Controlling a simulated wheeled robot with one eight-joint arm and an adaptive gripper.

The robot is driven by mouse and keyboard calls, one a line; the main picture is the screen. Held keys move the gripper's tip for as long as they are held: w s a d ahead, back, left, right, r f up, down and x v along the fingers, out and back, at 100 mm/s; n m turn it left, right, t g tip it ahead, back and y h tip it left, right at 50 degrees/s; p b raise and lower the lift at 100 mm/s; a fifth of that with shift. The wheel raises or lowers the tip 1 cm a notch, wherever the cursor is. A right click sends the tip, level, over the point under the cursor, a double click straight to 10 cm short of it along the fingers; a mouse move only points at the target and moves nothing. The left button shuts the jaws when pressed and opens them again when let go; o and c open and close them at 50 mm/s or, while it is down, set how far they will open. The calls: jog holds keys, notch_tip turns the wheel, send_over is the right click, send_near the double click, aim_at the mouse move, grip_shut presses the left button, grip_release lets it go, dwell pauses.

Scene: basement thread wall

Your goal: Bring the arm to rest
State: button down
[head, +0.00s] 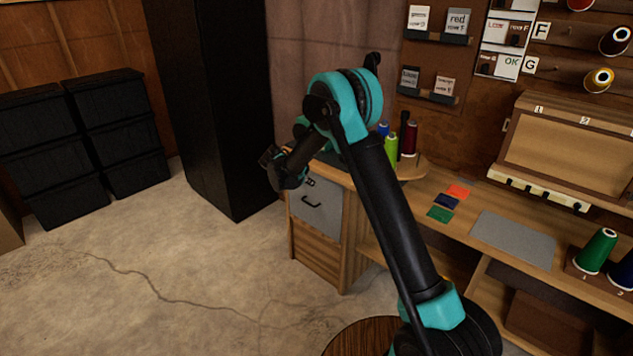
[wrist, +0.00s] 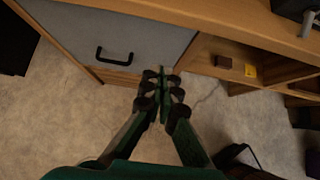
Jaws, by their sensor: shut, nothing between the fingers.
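My arm, black and teal, rises from the lower right of the head view and bends at an elbow near the middle. My gripper (head: 268,158) hangs at the far end, left of the bench's drawer unit, and is small and dark in that view. In the wrist view my gripper (wrist: 162,77) shows its fingers drawn together, with nothing between them. The fingertips appear below the edge of a grey drawer front (wrist: 130,35), with bare concrete floor behind them. I cannot tell how far they are from the drawer.
The wooden bench (head: 480,215) holds a grey mat (head: 513,239), coloured cards and thread cones, including a green cone (head: 596,250). A tall black cabinet (head: 212,110) and stacked black bins (head: 120,140) stand at left. The concrete floor (head: 150,270) between is clear. A round wooden top (head: 350,338) is at bottom.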

jog(key=s+d+r+m+g+y, duration=0.1)
jog(key=s+d+r+m, duration=0.3)
jog(key=s+d+m, duration=0.5)
jog(key=s+d+r+m+g+y, duration=0.1)
jog(key=s+d+r+m, duration=0.3)
jog(key=s+d, duration=0.55)
jog(key=s+d+f+m+y, duration=0.1)
jog(key=s+d+m, duration=0.2)
jog(key=s+m, duration=0.2)
jog(key=s+d+f+m+y, duration=0.1)
jog(key=s+d+m, duration=0.2)
jog(key=s, duration=0.7)
jog(key=s+d+f+m+y, duration=0.1)
jog(key=s+d+m, duration=0.2)
jog(key=s+m, duration=0.4)
jog(key=shift+s+d+f+g+y, duration=0.3)
jog(key=shift+s+g, duration=0.1)
jog(key=shift+s, duration=0.45)
jog(key=shift+d, duration=0.1)
